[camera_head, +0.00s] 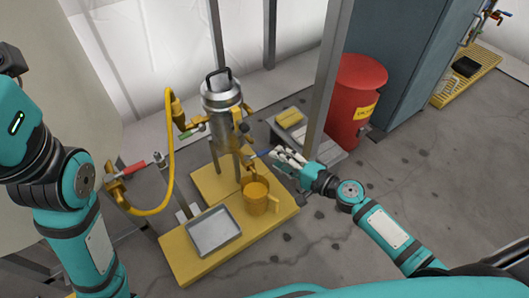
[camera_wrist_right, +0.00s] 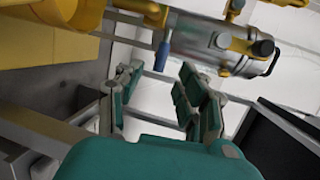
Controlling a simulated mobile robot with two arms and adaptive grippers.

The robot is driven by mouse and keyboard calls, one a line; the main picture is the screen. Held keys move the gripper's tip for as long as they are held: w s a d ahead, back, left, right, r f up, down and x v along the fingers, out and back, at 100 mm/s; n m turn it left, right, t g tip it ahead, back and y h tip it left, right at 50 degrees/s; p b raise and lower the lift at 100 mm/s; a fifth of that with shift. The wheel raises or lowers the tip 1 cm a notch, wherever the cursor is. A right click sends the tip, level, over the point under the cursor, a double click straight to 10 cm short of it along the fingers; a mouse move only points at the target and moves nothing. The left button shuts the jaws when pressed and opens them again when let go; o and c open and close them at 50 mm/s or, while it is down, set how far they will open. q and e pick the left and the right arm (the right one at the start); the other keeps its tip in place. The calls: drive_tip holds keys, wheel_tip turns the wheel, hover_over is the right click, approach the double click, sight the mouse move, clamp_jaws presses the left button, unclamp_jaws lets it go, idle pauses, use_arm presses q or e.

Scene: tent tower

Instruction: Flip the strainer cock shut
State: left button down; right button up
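The strainer (camera_head: 222,112) is a silver upright cylinder with a black top handle and brass fittings, standing over a yellow platform. A cock lever with a blue grip (camera_head: 262,154) sticks out from its lower right side. The blue grip also shows in the right wrist view (camera_wrist_right: 161,57), pointing down between the lines of my fingers. My right gripper (camera_head: 279,157) is open, with its fingers close to the blue grip. In the wrist view my right gripper (camera_wrist_right: 158,88) is spread, and the grip appears just beyond the fingertips. Contact cannot be told. My left gripper is out of view.
A yellow mug (camera_head: 256,196) stands below the cock. A grey tray (camera_head: 214,232) lies on the yellow platform (camera_head: 183,262). A yellow hose (camera_head: 171,150) runs to a red-handled valve (camera_head: 131,168). A grey post (camera_head: 326,75) and red drum (camera_head: 355,100) stand behind my right gripper.

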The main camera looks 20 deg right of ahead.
sight(265, 150)
drive_tip(key=x, duration=0.6)
drive_tip(key=shift+f+b, duration=0.1)
drive_tip(key=shift+b, duration=0.2)
drive_tip(key=shift+c, duration=0.4)
clamp_jaws()
